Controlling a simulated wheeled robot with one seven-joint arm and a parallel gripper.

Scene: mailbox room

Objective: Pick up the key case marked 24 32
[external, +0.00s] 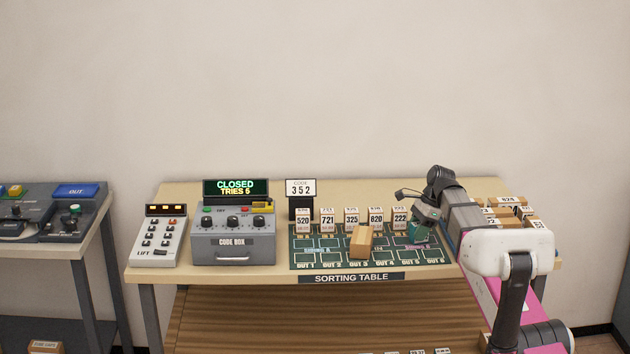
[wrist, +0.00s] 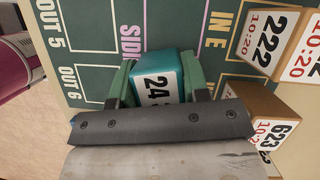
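The key case (wrist: 172,62) is a teal block with a white label; "24" and part of a further figure show in the wrist view. In the external view it is a small teal shape (external: 418,233) at the right part of the sorting mat, under my gripper (external: 424,220). In the wrist view my gripper (wrist: 159,80) has its green fingers against both sides of the case, with no clear gap. My gripper's dark bar hides the label's lower part. I cannot tell whether the case touches the mat.
A tan block (external: 361,242) lies on the green sorting mat (external: 305,262). Numbered boxes stand behind it, with box 222 (wrist: 268,40) and box 623 (wrist: 262,108) close to my gripper. The code box (external: 233,243) is at the left. More boxes (external: 508,202) are behind my arm.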

